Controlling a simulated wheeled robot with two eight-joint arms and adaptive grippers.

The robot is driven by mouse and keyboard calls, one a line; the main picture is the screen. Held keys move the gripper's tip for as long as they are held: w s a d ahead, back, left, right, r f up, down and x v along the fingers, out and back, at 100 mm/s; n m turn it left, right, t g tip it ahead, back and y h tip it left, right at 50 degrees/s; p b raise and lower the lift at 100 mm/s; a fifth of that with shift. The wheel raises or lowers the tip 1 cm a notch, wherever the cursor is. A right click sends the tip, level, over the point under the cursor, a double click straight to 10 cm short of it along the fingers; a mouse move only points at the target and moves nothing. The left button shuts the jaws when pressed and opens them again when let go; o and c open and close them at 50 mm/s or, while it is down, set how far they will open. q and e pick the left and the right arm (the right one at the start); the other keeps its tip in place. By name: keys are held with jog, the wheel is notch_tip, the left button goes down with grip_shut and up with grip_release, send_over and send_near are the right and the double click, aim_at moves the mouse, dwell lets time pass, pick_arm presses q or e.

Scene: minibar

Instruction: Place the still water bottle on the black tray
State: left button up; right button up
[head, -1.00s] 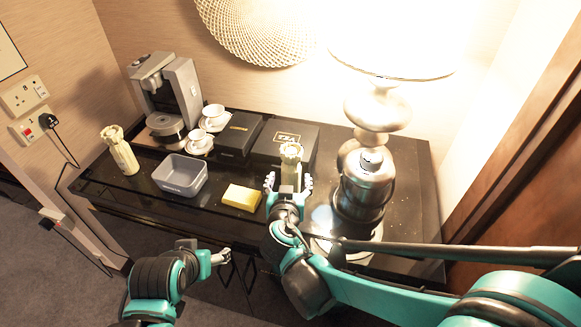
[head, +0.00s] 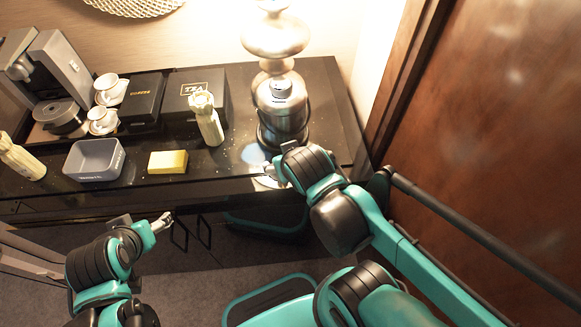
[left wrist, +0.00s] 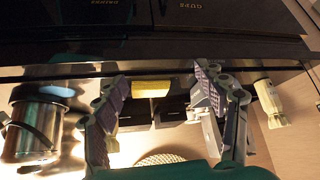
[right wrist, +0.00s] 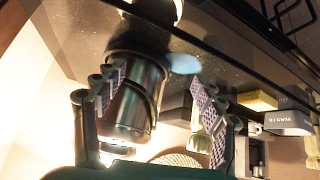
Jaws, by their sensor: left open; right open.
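Two cream bottles with ridged caps stand on the dark counter, one (head: 206,118) in the middle and one (head: 22,160) at the far left; I cannot read which is still water. The middle one is partly behind a finger in the right wrist view (right wrist: 207,112). A dark tray (head: 42,134) seems to lie under the coffee machine and cups. My right gripper (head: 274,174) is open and empty at the counter's front edge, below the silver kettle and right of the middle bottle. My left gripper (head: 165,222) is open and empty in front of the counter.
The silver kettle (head: 282,110) stands right of the middle bottle, before the lamp base. A yellow block (head: 168,162) and grey bin (head: 95,160) are near the front edge. Black boxes (head: 196,88) stand behind. The counter's right end is clear beside a wooden panel (head: 475,110).

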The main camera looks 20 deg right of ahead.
pick_arm(q)
jog(key=c, duration=0.3)
jog(key=shift+c, duration=1.1)
jog(key=m+t+h+p, duration=0.2)
jog(key=m+t+h, duration=0.25)
jog(key=t, duration=0.35)
send_near(200, 105)
jog(key=w+f, duration=0.1)
jog(key=w, duration=0.3)
jog(key=shift+d+f+n+b, duration=0.1)
jog(key=shift+d+n+b, duration=0.3)
jog(key=shift+d, duration=0.3)
jog(key=b+x, duration=0.2)
jog(key=x, duration=0.5)
jog(key=shift+w, duration=0.25)
jog(key=shift+s+r, duration=0.1)
jog(key=shift+r, duration=0.1)
jog(key=shift+c, duration=0.4)
pick_arm(e)
jog(key=s, duration=0.2)
jog(key=s+y, duration=0.1)
jog(key=shift+f+n+g, duration=0.3)
jog(key=shift+f, duration=0.05)
